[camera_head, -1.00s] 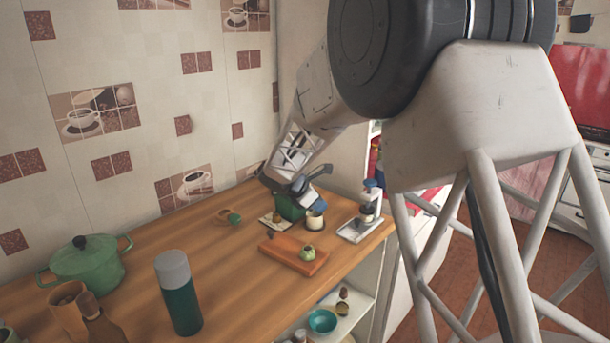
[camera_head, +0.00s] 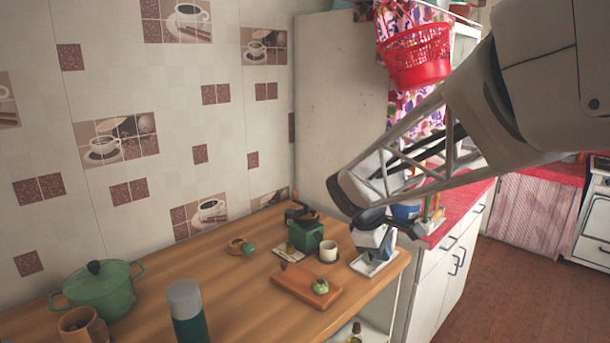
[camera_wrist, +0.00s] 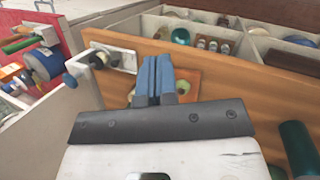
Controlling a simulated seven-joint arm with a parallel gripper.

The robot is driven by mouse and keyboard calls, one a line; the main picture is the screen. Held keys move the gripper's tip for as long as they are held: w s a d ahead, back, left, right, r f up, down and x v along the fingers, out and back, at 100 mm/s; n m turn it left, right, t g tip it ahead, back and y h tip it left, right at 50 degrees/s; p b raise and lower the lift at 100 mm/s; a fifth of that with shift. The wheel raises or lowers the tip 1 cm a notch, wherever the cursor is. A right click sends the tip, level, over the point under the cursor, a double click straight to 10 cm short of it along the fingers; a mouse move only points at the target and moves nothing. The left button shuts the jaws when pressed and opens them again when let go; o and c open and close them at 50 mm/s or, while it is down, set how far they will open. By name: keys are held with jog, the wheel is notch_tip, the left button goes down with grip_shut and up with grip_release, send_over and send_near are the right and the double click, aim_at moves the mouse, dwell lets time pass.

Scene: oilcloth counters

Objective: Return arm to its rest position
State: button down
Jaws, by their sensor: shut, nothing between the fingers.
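My gripper (camera_head: 378,250) hangs over the right end of the wooden counter (camera_head: 240,290), in front of the small white-based device (camera_head: 372,266) in the head view, hiding much of it. In the wrist view its blue fingers (camera_wrist: 155,64) are together and empty, seen above the counter and the cutting board. My arm reaches in from the upper right. I cannot tell the exact height of the fingers above the counter.
A green box (camera_head: 304,238), a white cup (camera_head: 328,252) and a cutting board (camera_head: 290,282) with a green-topped item lie left of the gripper. A green pot (camera_head: 98,292) and a flask (camera_head: 187,312) stand further left. A red basket (camera_head: 418,60) hangs behind my arm.

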jog(key=s+d+m+t+y, duration=0.1)
jog(key=s+m+y, duration=0.3)
jog(key=s+m, duration=0.7)
jog(key=s, duration=1.6)
jog(key=shift+d+f+m+y, duration=0.15)
jog(key=shift+d+m+y, duration=0.15)
